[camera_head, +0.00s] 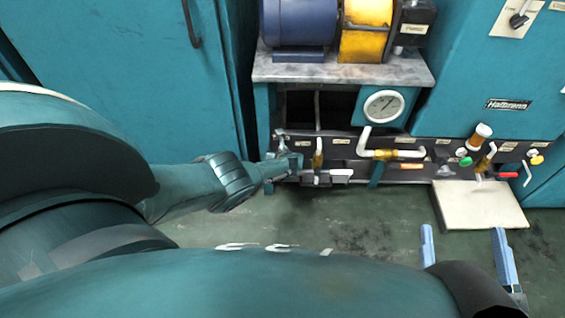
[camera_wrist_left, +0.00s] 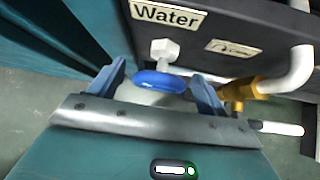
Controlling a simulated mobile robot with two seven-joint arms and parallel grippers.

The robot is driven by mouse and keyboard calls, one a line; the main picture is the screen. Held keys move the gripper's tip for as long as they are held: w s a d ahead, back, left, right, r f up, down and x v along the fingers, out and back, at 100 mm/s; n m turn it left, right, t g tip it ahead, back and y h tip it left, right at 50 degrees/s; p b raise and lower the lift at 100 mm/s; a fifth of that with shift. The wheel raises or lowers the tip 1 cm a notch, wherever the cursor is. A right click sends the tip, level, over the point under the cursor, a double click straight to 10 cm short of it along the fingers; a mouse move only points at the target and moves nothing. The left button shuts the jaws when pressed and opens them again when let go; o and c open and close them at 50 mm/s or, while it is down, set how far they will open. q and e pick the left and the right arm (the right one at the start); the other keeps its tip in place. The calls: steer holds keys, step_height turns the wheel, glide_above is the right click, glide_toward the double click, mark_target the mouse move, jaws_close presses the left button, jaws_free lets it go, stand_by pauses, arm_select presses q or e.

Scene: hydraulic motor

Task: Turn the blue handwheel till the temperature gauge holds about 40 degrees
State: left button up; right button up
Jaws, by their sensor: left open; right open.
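The blue handwheel (camera_wrist_left: 160,82) sits on a pale valve stem below the "Water" label in the left wrist view. My left gripper (camera_wrist_left: 162,88) is open, with one finger on each side of the wheel and gaps visible beside it. In the head view my left gripper (camera_head: 286,165) is at the left end of the valve row, and the wheel is hard to make out there. The round white gauge (camera_head: 384,106) faces forward above the pipes; its dial is too small to read. My right gripper (camera_head: 465,252) is open and empty above the floor.
A brass fitting with white pipe (camera_wrist_left: 240,90) stands close right of the left gripper. A dark panel (camera_head: 410,150) carries several pipes and valves. A pale plate (camera_head: 480,205) lies on the floor at right. Teal cabinets (camera_head: 120,80) stand at left; the middle floor is clear.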

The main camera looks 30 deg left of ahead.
arm_select(q)
steer(key=shift+w+a+f, duration=0.15)
steer(key=shift+w+f, duration=0.05)
steer(key=shift+w, duration=0.05)
steer(key=shift+c, duration=0.6)
steer(key=c, duration=0.9)
steer(key=shift+o, duration=0.2)
